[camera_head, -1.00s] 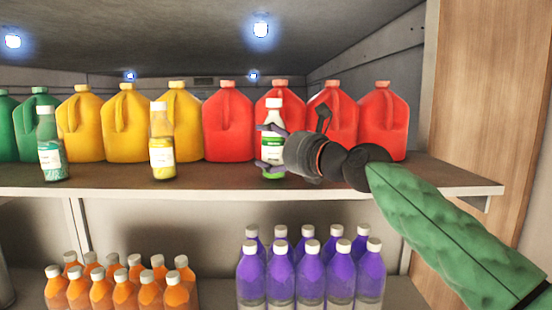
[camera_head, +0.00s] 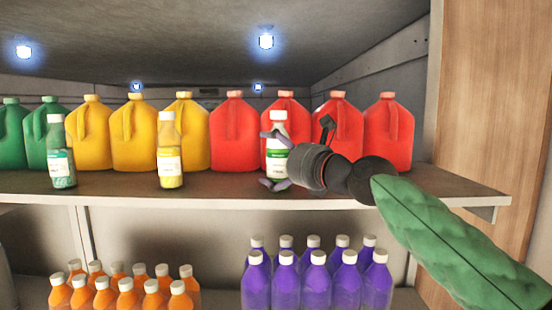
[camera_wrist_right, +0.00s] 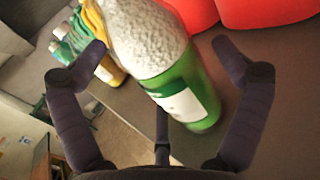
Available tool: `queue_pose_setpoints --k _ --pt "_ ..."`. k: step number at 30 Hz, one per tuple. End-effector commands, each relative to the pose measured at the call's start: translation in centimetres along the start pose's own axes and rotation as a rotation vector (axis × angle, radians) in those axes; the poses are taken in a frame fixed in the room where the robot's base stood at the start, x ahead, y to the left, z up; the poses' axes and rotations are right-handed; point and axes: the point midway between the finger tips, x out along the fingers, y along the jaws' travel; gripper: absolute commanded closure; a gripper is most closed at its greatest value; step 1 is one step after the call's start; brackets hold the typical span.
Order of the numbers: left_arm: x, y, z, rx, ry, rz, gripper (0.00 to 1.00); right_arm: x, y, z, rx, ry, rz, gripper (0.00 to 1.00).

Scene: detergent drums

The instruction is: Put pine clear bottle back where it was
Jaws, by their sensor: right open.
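A bottle with a white cap, pale contents and a green-and-white label (camera_head: 278,131) stands upright on the upper shelf (camera_head: 230,188), in front of the red jugs. I take it for the pine clear bottle; its name is too small to read. My right gripper (camera_head: 267,159) is open around it, with one finger above the other in the head view. The lower finger hides part of the bottle's base. In the right wrist view, the bottle (camera_wrist_right: 165,75) is between the spread fingers, with gaps at both sides. My left gripper is not in view.
A small green bottle (camera_head: 62,155) and a small yellow bottle (camera_head: 169,150) stand along the shelf's front. Green, yellow and red jugs (camera_head: 235,133) line the back. Purple bottles (camera_head: 315,280) and orange bottles (camera_head: 126,290) fill the lower level. A wooden panel (camera_head: 478,120) bounds the right side.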

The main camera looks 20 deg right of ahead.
Motion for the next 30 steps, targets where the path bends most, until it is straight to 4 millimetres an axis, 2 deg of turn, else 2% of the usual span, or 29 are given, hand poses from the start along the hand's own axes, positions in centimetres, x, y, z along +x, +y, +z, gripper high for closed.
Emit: queue_pose_setpoints --k 5,12,18,24,30 --pt "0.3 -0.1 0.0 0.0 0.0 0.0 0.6 -1.7 0.0 0.3 0.0 -0.003 -0.001 0.02" --pt "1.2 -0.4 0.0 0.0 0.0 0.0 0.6 -6.5 0.0 0.1 0.0 -0.003 -0.002 0.02" --pt "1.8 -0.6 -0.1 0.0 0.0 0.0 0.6 -9.9 0.0 0.1 0.0 -0.002 -0.001 0.02" --pt "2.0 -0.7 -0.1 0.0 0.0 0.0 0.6 -11.7 0.0 0.2 0.0 0.0 0.0 0.02" --pt "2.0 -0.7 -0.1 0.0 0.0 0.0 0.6 -12.0 0.0 0.2 0.0 0.0 0.0 0.02"
